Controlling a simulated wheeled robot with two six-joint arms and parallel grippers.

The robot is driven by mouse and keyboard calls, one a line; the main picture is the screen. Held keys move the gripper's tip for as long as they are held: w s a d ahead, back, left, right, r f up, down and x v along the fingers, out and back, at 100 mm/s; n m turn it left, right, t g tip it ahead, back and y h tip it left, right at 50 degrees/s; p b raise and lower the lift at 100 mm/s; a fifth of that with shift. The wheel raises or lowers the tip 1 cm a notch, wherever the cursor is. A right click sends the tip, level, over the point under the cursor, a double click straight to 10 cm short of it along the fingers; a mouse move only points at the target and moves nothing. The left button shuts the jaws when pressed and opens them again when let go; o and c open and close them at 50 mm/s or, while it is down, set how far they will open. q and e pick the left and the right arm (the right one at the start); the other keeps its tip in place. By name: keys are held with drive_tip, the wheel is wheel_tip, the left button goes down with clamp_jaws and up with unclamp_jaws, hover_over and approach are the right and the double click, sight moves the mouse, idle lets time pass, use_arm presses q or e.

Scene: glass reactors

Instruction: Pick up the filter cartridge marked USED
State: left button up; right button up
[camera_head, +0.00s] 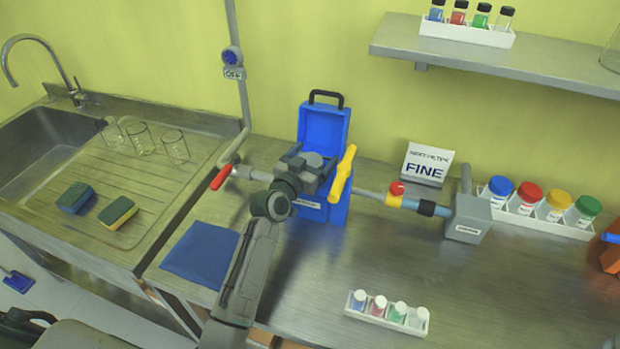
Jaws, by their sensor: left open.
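A blue housing (338,206) stands at the back middle of the counter, with its blue lid (325,122) and black handle raised. My left gripper (311,168) reaches to the housing's opening from the front. It is open and covers much of what is inside. A pale grey rounded top (312,158) shows at the jaws. I cannot tell whether it is a filter cartridge or whether the jaws touch it. No USED marking is readable in this view. My right gripper is not in view.
A yellow handle (344,172) stands close right of my gripper, and a red lever (221,178) is to its left. A vial rack (386,315) stands in front. A blue mat (200,255) lies bare.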

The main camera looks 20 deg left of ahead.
use_arm(q)
drive_tip(key=shift+s, duration=0.1)
drive_tip(key=c, duration=1.4)
drive_tip(key=shift+r, duration=0.15)
drive_tip(key=shift+c, duration=0.2)
